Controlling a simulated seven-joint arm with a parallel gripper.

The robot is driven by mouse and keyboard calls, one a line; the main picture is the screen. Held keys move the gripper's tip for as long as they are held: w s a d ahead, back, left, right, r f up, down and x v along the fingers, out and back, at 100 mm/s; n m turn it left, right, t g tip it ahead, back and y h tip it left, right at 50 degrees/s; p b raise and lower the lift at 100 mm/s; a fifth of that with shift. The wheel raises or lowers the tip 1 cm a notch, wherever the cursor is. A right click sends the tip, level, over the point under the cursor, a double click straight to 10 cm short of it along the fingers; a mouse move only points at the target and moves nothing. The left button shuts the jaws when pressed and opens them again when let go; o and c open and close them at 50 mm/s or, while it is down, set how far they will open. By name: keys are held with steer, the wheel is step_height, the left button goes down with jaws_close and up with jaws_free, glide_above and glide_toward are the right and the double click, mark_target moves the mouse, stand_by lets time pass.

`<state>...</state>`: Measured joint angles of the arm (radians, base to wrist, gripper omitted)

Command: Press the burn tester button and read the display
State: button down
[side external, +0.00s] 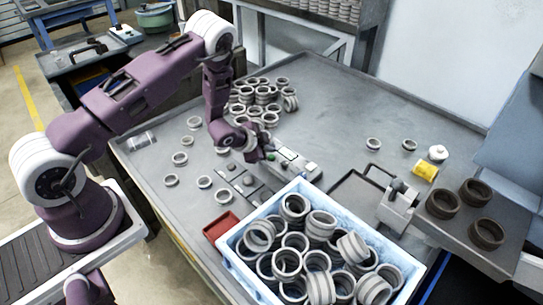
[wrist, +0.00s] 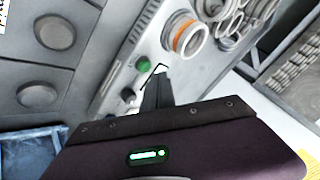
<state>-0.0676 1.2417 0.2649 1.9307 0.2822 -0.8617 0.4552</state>
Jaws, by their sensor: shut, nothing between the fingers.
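The burn tester looks to be the long grey box (wrist: 135,60) with a green round button (wrist: 147,62) and a dark button (wrist: 127,95) on its face. It also shows in the side view as a pale grey box (side external: 308,168). A ring with an orange band (wrist: 187,38) sits at its far end in the wrist view. My gripper (wrist: 157,85) is shut and empty, its fingertips close beside the green button; contact cannot be told. I cannot make out a readable display.
Grey plates with round knobs (wrist: 38,95) lie beside the box. A blue-white crate (side external: 232,248) full of rings stands in front, with a red tray (side external: 220,226) to its left. Stacked rings (side external: 262,95) stand behind. The table's back right (side external: 340,105) is clear.

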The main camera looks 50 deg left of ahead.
steer(key=shift+r, duration=2.6)
step_height(320, 180, up, 8)
steer(key=n, duration=0.2)
glide_above(269, 158)
steer(key=s+d+r+n+g, duration=0.1)
steer(key=s+d+r+n, duration=0.1)
steer(key=s+r, duration=0.5)
steer(key=s+d+r+n+g, duration=0.1)
steer(key=s+d+r, duration=0.15)
steer(key=r, duration=0.75)
steer(key=s+d+r+n, duration=0.1)
steer(key=s+d+r, duration=0.1)
steer(key=s, duration=0.6)
steer(key=s+d+r+n+g, duration=0.1)
steer(key=s+d+r, duration=0.1)
steer(key=s, duration=0.7)
steer(key=s+d+r+h, duration=0.1)
steer(key=s+d+r, duration=0.1)
steer(key=s, duration=0.7)
steer(key=shift+d+r+n+g, duration=0.2)
steer(key=shift+d+n+g, duration=0.1)
steer(key=shift+d+n, duration=0.1)
